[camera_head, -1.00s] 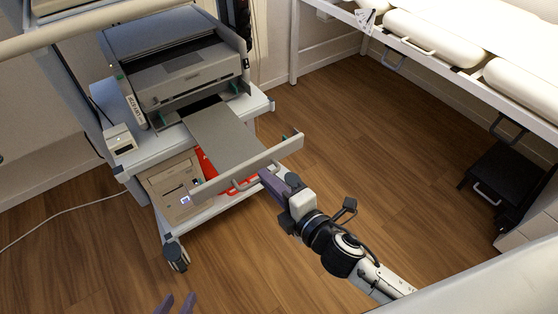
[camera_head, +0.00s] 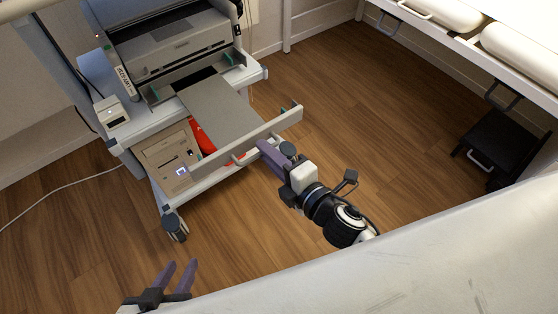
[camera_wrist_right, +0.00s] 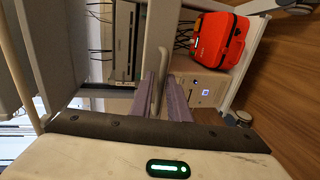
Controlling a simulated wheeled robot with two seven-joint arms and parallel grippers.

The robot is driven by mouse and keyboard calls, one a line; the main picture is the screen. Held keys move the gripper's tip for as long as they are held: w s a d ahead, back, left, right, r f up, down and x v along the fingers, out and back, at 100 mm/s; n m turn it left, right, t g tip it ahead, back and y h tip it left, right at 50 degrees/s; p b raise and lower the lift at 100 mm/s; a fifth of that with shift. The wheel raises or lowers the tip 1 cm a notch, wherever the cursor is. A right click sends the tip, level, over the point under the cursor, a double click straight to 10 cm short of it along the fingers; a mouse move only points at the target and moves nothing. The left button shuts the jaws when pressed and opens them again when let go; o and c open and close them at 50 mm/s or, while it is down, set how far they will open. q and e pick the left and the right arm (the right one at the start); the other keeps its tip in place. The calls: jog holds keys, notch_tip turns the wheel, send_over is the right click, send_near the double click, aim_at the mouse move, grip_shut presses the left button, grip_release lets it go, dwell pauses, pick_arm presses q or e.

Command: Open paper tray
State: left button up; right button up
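The grey paper tray (camera_head: 222,108) is pulled well out of the front of the printer (camera_head: 175,38). Its long front panel (camera_head: 215,157) carries a bar handle (camera_head: 238,158). My right gripper (camera_head: 264,147) is at the panel's middle, over the right end of the handle. In the right wrist view, the handle (camera_wrist_right: 158,80) lies between my two purple fingers (camera_wrist_right: 163,100), which look closed around it; the exact contact is hard to see. My left gripper (camera_head: 180,270) is low at the bottom left, empty, with its fingers apart.
The printer stands on a wheeled cart (camera_head: 205,183) with a beige box (camera_head: 170,158) and a red bag (camera_head: 202,136) below, the bag also showing in the right wrist view (camera_wrist_right: 220,38). A white bed (camera_head: 520,85) and dark step stool (camera_head: 497,145) are right. Floor between is clear.

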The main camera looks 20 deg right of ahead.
jog(key=v, duration=0.9)
jog(key=shift+s, duration=0.25)
jog(key=shift+d, duration=0.1)
